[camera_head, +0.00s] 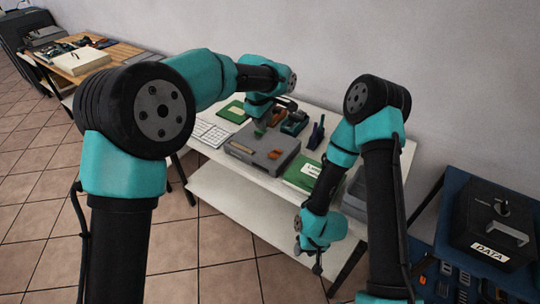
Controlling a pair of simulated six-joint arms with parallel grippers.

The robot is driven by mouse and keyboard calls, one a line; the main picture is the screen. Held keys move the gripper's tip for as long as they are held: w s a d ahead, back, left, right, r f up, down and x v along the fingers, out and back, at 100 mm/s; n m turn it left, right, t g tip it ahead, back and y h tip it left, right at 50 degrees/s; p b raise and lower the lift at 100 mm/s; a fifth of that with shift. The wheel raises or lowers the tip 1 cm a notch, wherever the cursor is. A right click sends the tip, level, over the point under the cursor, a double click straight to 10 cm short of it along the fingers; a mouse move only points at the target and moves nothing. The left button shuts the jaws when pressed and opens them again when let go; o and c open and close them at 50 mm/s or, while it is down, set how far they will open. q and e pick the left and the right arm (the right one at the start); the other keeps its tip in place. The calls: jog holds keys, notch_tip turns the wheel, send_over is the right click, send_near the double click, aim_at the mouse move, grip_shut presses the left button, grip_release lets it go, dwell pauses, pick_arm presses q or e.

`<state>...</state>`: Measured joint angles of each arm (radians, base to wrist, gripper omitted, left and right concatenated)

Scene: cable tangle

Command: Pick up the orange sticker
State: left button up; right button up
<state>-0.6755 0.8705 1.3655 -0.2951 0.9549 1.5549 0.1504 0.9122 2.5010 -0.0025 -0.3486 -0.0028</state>
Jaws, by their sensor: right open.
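A grey box-shaped device (265,151) lies on the white table. A small orange-brown strip (241,148) shows on its left front part, and another small orange-brown patch (275,154) lies to the right of it. I cannot tell which of them is the orange sticker. My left gripper (261,124) is over the back left part of the device, pointing down. Its fingers are too small and partly hidden to tell if they are open. My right gripper (317,266) hangs low in front of the table's front edge, open and away from the objects.
The white table (240,206) has a lower shelf. A keyboard (211,132) and a green book (236,112) are at left, tools (295,122) behind the device, another green book (300,176) at right. A black case labelled DATA (497,222) stands far right.

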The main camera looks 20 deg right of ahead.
pick_arm(q)
jog(key=shift+f, duration=0.15)
send_over(272, 155)
jog(key=a, duration=0.2)
jog(key=f, duration=1.1)
jog(key=shift+d+f, duration=0.25)
jog(key=shift+f, duration=0.15)
jog(key=f, duration=0.2)
jog(key=d+f, duration=0.1)
jog(key=f, duration=0.1)
jog(key=shift+d, duration=0.2)
jog(key=shift+w+f, duration=0.1)
jog(key=shift+f, duration=0.4)
jog(key=shift+c, duration=0.3)
grip_shut()
